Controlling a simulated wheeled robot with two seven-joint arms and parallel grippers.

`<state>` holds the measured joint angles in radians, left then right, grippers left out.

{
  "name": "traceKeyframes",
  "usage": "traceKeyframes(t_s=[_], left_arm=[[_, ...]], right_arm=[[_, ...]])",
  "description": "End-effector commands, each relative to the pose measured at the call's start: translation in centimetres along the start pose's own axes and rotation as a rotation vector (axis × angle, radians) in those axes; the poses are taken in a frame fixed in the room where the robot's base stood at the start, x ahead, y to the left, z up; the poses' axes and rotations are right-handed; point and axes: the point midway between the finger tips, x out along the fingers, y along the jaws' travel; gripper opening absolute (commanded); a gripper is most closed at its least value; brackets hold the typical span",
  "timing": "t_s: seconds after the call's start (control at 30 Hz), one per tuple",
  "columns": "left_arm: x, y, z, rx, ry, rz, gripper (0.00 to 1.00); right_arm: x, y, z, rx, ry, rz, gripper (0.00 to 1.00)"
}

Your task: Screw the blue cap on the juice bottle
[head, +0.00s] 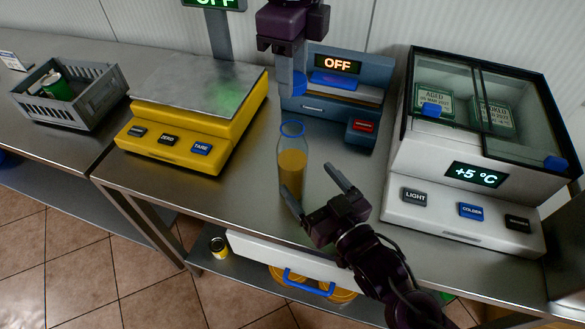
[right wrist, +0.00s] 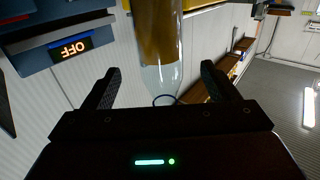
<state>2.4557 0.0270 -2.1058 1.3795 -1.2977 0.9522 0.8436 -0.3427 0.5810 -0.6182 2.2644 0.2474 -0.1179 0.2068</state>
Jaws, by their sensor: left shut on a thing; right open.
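The juice bottle (head: 292,168) stands upright on the steel counter, clear with orange juice in its lower part and a blue ring at its open mouth. In the right wrist view the bottle (right wrist: 160,45) appears upside down. My left gripper (head: 298,70) points down above and slightly behind the bottle, shut on the blue cap (head: 299,86), which is apart from the mouth. My right gripper (head: 314,190) is open at the front right of the bottle. In the right wrist view its fingers (right wrist: 157,85) are spread, with the bottle ahead between them.
A yellow scale (head: 190,110) stands left of the bottle, with a grey crate (head: 100,98) farther left. A blue-grey device marked OFF (head: 350,105) stands behind. A white chiller (head: 440,160) with a glass lid stands to the right. A drawer (head: 260,250) is below the counter.

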Motion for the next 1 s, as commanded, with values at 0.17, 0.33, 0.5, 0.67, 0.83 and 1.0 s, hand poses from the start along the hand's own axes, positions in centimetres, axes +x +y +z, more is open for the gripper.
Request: traceKeyframes(t_s=[0.17,0.33,0.5,0.67,0.83,1.0], left_arm=[[0.0,0.0,0.0,0.0,0.0,0.0,0.17],[0.0,0.0,0.0,0.0,0.0,0.0,0.17],[0.0,0.0,0.0,0.0,0.0,0.0,0.17],[0.0,0.0,0.0,0.0,0.0,0.0,0.17],[0.0,0.0,0.0,0.0,0.0,0.0,0.17],[0.0,0.0,0.0,0.0,0.0,0.0,0.17]], right_arm=[[3.8,0.1,-0.1,0.0,0.004,0.001,0.81],[6.6,0.1,-0.1,0.0,0.001,0.002,0.81],[8.3,0.0,0.0,0.0,0.001,0.0,0.81],[8.8,0.0,0.0,0.0,0.0,0.0,0.81],[8.9,0.0,0.0,0.0,-0.001,0.0,0.81],[8.8,0.0,0.0,0.0,-0.001,0.0,0.69]])
